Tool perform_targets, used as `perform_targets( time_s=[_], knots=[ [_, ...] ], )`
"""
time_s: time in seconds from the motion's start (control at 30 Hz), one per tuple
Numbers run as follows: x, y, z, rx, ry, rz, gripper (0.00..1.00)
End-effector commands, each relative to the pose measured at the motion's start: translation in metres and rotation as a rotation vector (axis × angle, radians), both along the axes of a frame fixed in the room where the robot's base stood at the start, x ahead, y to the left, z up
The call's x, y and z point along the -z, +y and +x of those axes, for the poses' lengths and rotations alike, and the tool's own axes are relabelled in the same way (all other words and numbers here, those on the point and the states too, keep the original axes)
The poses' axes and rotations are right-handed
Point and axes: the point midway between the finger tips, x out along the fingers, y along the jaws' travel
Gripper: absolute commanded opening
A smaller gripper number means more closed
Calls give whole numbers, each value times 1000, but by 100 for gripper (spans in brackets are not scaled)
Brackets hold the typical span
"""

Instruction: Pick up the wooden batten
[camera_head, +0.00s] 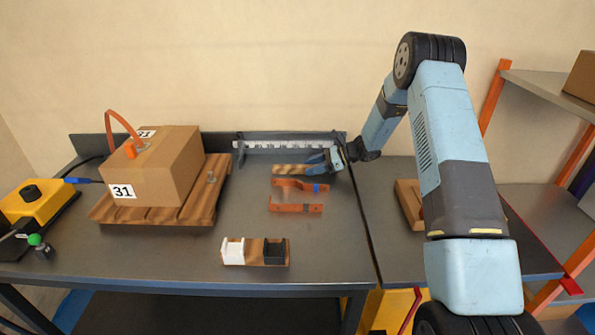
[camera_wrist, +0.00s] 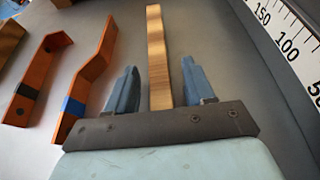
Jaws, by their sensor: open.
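The wooden batten (camera_head: 291,169) is a short light-brown strip lying on the grey bench, near the ruler rail at the back. In the wrist view the batten (camera_wrist: 157,58) runs lengthwise away from me, with its near end between my fingers. My gripper (camera_head: 322,162) comes in from the right at the batten's right end. In the wrist view my gripper (camera_wrist: 160,75) is open, its two blue fingers on either side of the batten with a gap on both sides. The batten's near end is partly hidden by the gripper body.
Two copper bars, one bent with a blue band (camera_head: 300,185) and one with a dark band (camera_head: 296,207), lie just in front. The ruler rail (camera_head: 285,145) stands behind. A box marked 31 (camera_head: 165,172) is at left. A holder with white and black blocks (camera_head: 255,252) is near the front edge.

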Motion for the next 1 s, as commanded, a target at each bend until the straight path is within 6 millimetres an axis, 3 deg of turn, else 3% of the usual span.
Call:
perform_targets(
  time_s=[0.17, 0.7, 1.0],
  knots=[
    [0, 0, 0, 0, 0, 0, 51],
    [0, 0, 0, 0, 0, 0, 0],
    [-2, 0, 0, 0, -1, 0, 0]
  ],
)
